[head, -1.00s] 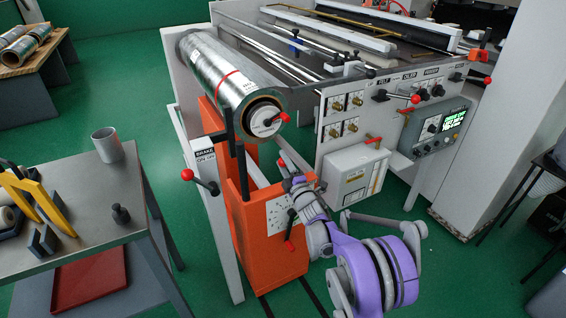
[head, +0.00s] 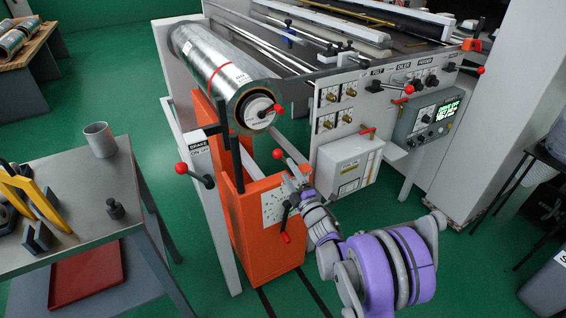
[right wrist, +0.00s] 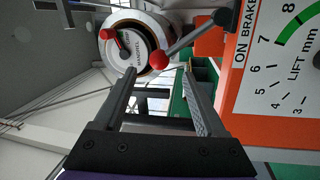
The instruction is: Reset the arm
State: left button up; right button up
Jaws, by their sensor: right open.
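My right gripper (right wrist: 158,76) is open, with nothing held between its fingers. In the head view the gripper (head: 291,187) is close to the white dial plate (head: 270,210) of the orange unit (head: 262,262). The LIFT mm scale (right wrist: 290,60) is to the right of the fingers in the wrist view. A red-balled lever (right wrist: 160,60) appears just beyond the fingertips there, apart from the fingers as far as I can tell. My right arm (head: 385,268) is purple and grey and reaches in from the lower right. My left gripper is not in view.
A foil roll (head: 212,65) overhangs the orange unit. The brake lever's red ball (head: 181,168) sticks out at left; another red-balled lever (head: 286,238) hangs low. A metal table (head: 75,185) with a cup (head: 99,139) stands left. Open green floor (head: 440,285) lies right.

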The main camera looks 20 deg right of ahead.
jog(key=shift+s+f, duration=0.2)
jog(key=shift+s, duration=0.75)
jog(key=s+a+f+m+g, duration=0.3)
jog(key=s+a+m+g, duration=0.2)
jog(key=s, duration=0.8)
jog(key=s+a+f+m+g, duration=0.2)
jog(key=s+a+m+g, duration=0.35)
jog(key=s, duration=0.65)
jog(key=s+a+f+m+g, duration=0.35)
jog(key=s+m+g, duration=0.2)
jog(key=s, duration=0.75)
pick_arm(q)
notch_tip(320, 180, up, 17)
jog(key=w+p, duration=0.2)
jog(key=p, duration=1.3)
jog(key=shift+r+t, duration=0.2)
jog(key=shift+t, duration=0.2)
pick_arm(e)
notch_tip(320, 180, up, 19)
jog(key=w+t, duration=0.1)
jog(key=w, duration=0.1)
jog(key=shift+w+f, duration=0.2)
jog(key=shift+w, duration=0.1)
